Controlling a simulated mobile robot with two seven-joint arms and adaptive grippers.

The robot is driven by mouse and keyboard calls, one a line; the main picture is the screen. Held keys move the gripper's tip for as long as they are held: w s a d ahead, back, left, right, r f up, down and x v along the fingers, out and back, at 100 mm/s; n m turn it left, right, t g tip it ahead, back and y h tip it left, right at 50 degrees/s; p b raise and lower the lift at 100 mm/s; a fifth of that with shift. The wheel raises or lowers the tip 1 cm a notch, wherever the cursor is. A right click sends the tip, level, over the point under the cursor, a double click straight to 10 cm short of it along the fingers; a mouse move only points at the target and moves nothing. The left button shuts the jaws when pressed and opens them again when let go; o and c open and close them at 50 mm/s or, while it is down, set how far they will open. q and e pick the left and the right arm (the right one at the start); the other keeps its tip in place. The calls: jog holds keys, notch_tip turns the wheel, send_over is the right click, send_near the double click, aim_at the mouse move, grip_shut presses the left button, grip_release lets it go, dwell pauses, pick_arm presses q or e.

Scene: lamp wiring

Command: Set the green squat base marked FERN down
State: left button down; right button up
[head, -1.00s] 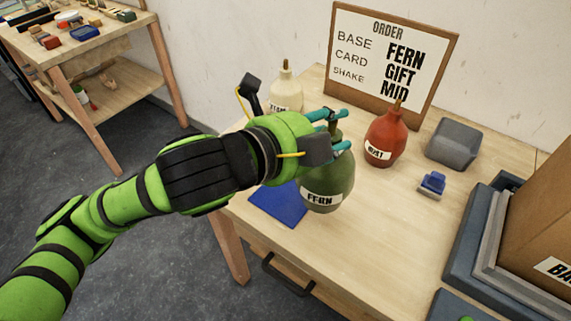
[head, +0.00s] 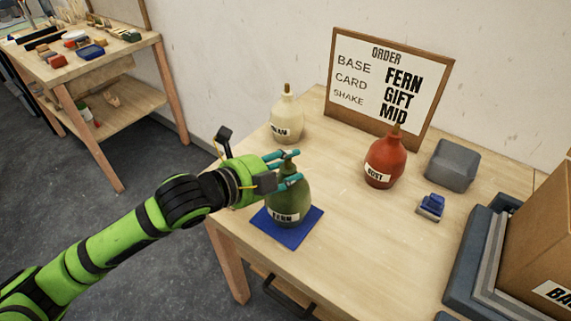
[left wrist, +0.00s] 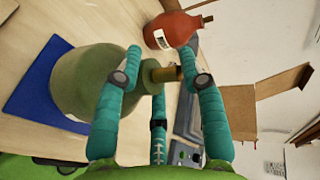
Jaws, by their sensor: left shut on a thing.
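The green squat base marked FERN (head: 290,199) is upright over the blue mat (head: 309,226) at the table's front left corner. I cannot tell whether its bottom touches the mat or hangs just above it. My left gripper (head: 291,166) is shut on the base's narrow neck, with its fingers around it. In the left wrist view, the base (left wrist: 85,80) shows between the fingers (left wrist: 168,72), with its brown tip poking past them. The blue mat (left wrist: 38,95) lies beyond its bottom. My right gripper is not in view.
A cream base (head: 286,118) stands behind, and a red base (head: 385,160) stands to the right. The order board (head: 391,85) leans at the back. A grey block (head: 452,165), a small blue stamp-like thing (head: 431,206) and a cardboard box (head: 545,240) are farther right. The table's middle is clear.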

pick_arm(q)
jog(key=shift+f, duration=0.1)
dwell(0.3)
jog(key=c, duration=0.7)
grip_release()
jog(key=shift+f, duration=0.2)
jog(key=shift+c, duration=0.2)
jog(key=shift+s+r, duration=0.1)
jog(key=shift+r, duration=0.1)
jog(key=v, duration=1.2)
jog(key=shift+p, duration=0.4)
jog(key=shift+f, duration=0.1)
